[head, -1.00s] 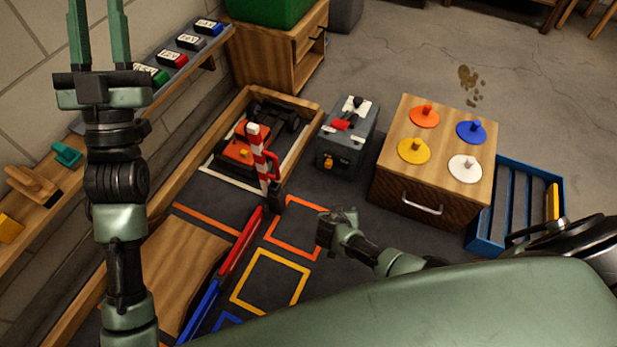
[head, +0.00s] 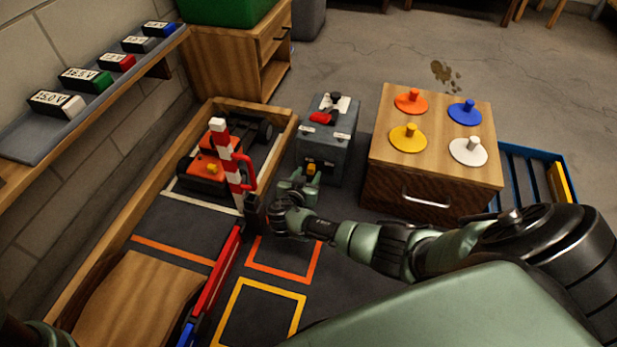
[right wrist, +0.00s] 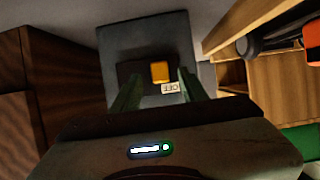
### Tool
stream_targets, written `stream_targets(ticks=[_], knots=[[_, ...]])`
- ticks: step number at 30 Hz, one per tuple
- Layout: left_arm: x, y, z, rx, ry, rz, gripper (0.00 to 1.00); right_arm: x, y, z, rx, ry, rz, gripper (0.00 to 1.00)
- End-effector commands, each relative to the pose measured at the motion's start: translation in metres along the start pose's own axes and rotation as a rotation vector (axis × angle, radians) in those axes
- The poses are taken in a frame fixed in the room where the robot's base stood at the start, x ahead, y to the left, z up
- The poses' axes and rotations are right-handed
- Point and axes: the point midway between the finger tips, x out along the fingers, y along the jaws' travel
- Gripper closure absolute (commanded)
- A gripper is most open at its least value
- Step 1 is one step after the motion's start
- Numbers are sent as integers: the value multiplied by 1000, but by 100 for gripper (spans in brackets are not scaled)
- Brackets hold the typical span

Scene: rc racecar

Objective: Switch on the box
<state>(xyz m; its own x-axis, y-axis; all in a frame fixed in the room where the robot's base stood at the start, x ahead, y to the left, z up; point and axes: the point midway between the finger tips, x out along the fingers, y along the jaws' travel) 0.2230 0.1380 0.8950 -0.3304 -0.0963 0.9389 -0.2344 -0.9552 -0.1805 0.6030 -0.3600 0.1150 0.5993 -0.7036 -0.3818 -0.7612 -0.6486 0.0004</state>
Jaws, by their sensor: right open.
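The grey box (head: 328,136) stands on the floor left of the wooden cabinet, with a red lever and a black knob on its top. On its front is a yellow switch (right wrist: 160,71) on a dark plate, with a label reading OFF beside it in the right wrist view. My right gripper (head: 300,182) is just in front of the box, aimed at its front face. It also shows in the right wrist view (right wrist: 155,90), with its fingers open on either side of the switch and nothing between them. I cannot tell if they touch the box. My left gripper is out of view.
The wooden cabinet (head: 415,181) with coloured knobbed discs stands close on the right. A red-and-white striped post (head: 226,160) is close to the left of my right gripper. An orange racecar (head: 207,170) sits behind it. Several labelled batteries lie on the wall shelf (head: 20,146).

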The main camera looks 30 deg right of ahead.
Motion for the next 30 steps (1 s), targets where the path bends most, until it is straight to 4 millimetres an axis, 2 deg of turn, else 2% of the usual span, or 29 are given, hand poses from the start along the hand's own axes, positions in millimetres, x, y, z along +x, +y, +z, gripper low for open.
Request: stream_targets(ticks=[1, 6, 15, 20, 30], knots=[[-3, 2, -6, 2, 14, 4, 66, 9, 0, 3, 0, 2, 0, 56], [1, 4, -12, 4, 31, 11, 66, 22, -1, 2, -1, 0, -1, 56], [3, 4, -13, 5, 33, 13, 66, 24, 0, 0, -1, -2, -1, 56], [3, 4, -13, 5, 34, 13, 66, 23, 0, 0, -1, -2, -1, 100], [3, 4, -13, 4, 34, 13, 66, 23, 0, 1, -1, -2, -1, 100]])
